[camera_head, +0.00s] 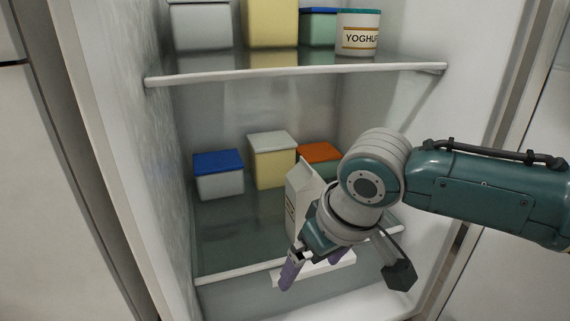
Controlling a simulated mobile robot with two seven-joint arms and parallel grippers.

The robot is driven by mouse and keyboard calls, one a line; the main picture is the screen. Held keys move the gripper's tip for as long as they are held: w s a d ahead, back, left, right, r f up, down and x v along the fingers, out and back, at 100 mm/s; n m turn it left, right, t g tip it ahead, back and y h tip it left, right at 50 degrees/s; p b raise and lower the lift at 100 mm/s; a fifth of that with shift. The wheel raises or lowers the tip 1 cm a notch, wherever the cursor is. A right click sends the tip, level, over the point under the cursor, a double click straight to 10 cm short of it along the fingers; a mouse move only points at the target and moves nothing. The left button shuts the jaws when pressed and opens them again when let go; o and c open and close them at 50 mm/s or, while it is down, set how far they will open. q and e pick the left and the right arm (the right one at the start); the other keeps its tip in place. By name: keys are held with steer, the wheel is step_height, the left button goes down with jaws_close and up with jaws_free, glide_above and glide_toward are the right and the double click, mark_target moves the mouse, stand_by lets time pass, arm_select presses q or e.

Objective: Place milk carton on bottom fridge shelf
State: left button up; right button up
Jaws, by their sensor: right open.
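The white milk carton (299,190) stands upright on the glass bottom shelf (235,240) of the fridge, near its front edge and right of the middle. My right gripper (313,270) is in front of the carton and slightly lower, with its purple fingertips pointing down and apart. It is open. My right gripper and wrist hide the right and lower parts of the carton, so I cannot tell whether the fingers touch it. My left gripper is not in view.
Behind the carton are a blue-lidded container (219,175), a yellow container (272,160) and an orange-lidded container (320,153). The upper shelf (290,74) holds several containers and a yoghurt tub (358,33). The front left of the bottom shelf is clear.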

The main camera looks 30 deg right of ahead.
steer(key=s+a+n+y, duration=0.1)
steer(key=s+a+n, duration=0.1)
steer(key=s+a, duration=0.65)
steer(key=s+d+r, duration=0.2)
steer(key=s, duration=0.3)
steer(key=s+d+r+h, duration=0.1)
steer(key=s+d+r, duration=0.1)
steer(key=s, duration=0.4)
steer(key=shift+s+d+r, duration=0.2)
steer(key=shift+d+r, duration=0.15)
steer(key=shift+r, duration=0.45)
